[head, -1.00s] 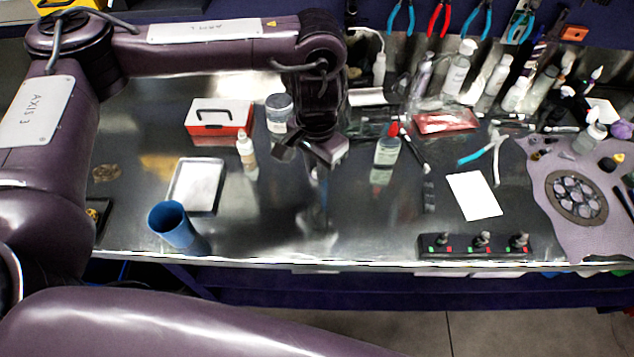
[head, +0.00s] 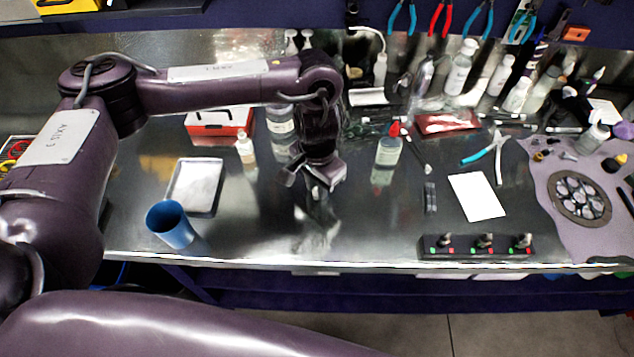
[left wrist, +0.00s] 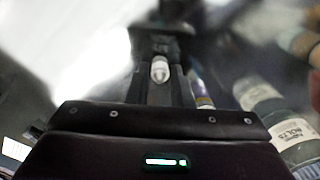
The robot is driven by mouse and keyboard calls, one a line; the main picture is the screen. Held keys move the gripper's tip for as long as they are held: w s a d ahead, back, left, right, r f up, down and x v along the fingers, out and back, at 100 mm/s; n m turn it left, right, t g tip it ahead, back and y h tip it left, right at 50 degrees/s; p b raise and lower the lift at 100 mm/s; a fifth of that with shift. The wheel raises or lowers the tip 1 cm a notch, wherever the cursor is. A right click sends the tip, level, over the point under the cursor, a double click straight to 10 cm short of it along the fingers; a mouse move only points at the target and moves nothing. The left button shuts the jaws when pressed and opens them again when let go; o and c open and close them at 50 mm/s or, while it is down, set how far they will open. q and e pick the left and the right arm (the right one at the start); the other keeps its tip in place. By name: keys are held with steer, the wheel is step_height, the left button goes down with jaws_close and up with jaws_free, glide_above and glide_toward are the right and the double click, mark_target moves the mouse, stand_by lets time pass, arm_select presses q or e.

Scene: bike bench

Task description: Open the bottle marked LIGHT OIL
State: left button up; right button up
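No label reading LIGHT OIL is legible. My right gripper is not in view.
A jar labelled BOLTS (left wrist: 291,133) stands close by; in the head view it is behind the gripper (head: 280,121). A red-and-white box (head: 219,125), metal tray (head: 194,187) and blue cup (head: 170,224) are left. A white sheet (head: 477,196) and switch box (head: 475,246) are right.

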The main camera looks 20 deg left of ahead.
arm_select(q)
steer(key=o, duration=0.3)
steer(key=shift+r, duration=0.1)
step_height(320, 180, up, 12)
steer(key=shift+r+p, duration=0.1)
steer(key=shift+p, duration=0.25)
stand_by(0.3)
